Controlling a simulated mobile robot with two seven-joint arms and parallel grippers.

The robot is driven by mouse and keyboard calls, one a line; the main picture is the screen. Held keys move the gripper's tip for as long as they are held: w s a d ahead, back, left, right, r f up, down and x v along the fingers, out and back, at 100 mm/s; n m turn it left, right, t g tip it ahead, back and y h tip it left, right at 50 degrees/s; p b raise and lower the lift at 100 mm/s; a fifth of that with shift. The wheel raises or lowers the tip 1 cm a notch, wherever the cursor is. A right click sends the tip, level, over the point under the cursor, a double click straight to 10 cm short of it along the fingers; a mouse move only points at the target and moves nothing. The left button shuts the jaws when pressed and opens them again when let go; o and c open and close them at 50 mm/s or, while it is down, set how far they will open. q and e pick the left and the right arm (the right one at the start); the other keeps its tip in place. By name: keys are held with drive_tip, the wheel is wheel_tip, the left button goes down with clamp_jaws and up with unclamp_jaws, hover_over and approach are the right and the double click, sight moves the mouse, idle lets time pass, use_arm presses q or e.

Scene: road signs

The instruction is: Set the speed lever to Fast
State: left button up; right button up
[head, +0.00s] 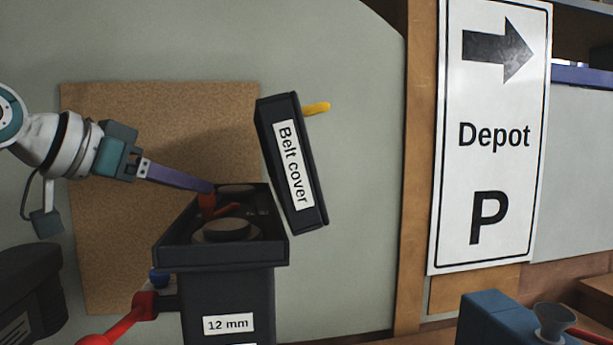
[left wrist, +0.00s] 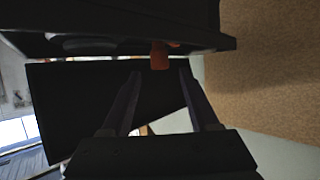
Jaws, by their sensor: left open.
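The machine (head: 222,254) is a black housing on a post with an open top and round pulleys inside. A red-orange lever-like part (head: 219,210) sits among the pulleys; I cannot read any Fast or Slow mark near it. My left gripper (head: 210,188) reaches in from the left, its finger ends at the housing's back left edge, close to the red-orange part. In the left wrist view, the open fingers (left wrist: 160,74) point at an orange piece (left wrist: 160,55) just beyond and between their tips. Nothing is held. My right gripper does not show.
The belt cover (head: 289,165), with a yellow handle (head: 317,108), stands raised and tilted right of the housing. A red handle (head: 125,319) with a blue knob juts out below left. A brown board (head: 110,230) is behind. A blue object (head: 492,318) stands at lower right.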

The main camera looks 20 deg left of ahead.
use_arm(q)
drive_tip(key=shift+p+x, duration=0.55)
drive_tip(key=shift+x, duration=1.75)
clamp_jaws()
